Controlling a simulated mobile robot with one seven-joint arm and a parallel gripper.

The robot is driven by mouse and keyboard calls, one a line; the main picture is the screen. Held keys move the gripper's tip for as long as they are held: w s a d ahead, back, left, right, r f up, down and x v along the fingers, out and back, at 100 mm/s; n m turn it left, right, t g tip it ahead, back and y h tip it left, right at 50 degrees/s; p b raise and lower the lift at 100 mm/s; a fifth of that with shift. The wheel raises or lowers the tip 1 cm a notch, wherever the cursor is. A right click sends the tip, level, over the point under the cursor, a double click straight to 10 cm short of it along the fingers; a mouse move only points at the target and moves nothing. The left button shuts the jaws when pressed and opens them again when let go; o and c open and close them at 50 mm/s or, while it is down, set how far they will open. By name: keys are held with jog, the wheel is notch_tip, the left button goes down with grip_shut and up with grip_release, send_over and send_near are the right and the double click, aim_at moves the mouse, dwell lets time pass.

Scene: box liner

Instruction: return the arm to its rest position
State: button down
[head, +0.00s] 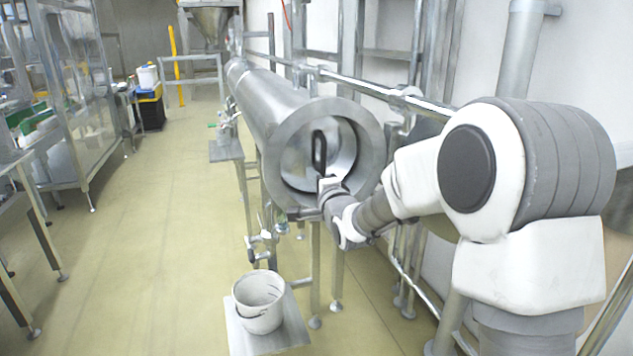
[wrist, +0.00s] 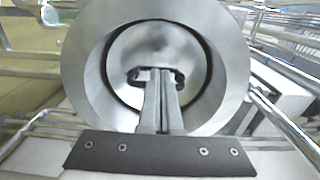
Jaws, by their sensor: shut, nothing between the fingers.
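My arm reaches from the right of the head view toward the open round end of a large steel cylinder (head: 277,110). My gripper (head: 319,152) is in front of that opening in the head view. In the wrist view my gripper (wrist: 158,76) points at the cylinder's opening (wrist: 232,75), with its two fingers together and nothing between them. From these views I cannot tell how far the fingertips reach into the opening.
A white bucket (head: 259,302) stands on a low metal plate below the cylinder. A steel rail (head: 370,88) runs along the cylinder's right side. The floor (head: 150,230) between is clear.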

jog(key=s+d+r+n+g+h+p, duration=0.25)
jog(key=s+d+r+n, duration=0.2)
jog(key=s, duration=0.45)
jog(key=s+d+r+n+g+h+p, duration=0.2)
jog(key=s+d+r+n+g+p, duration=0.15)
jog(key=s+d, duration=0.45)
jog(key=s+d+f+n+g+h+p, duration=0.1)
jog(key=s+n+g+p, duration=0.3)
jog(key=s, duration=2)
jog(key=shift+s+d+f+n+g, duration=0.25)
jog(key=shift+d+n+g, duration=0.2)
jog(key=shift+n+g, duration=0.55)
jog(key=shift+w, duration=0.1)
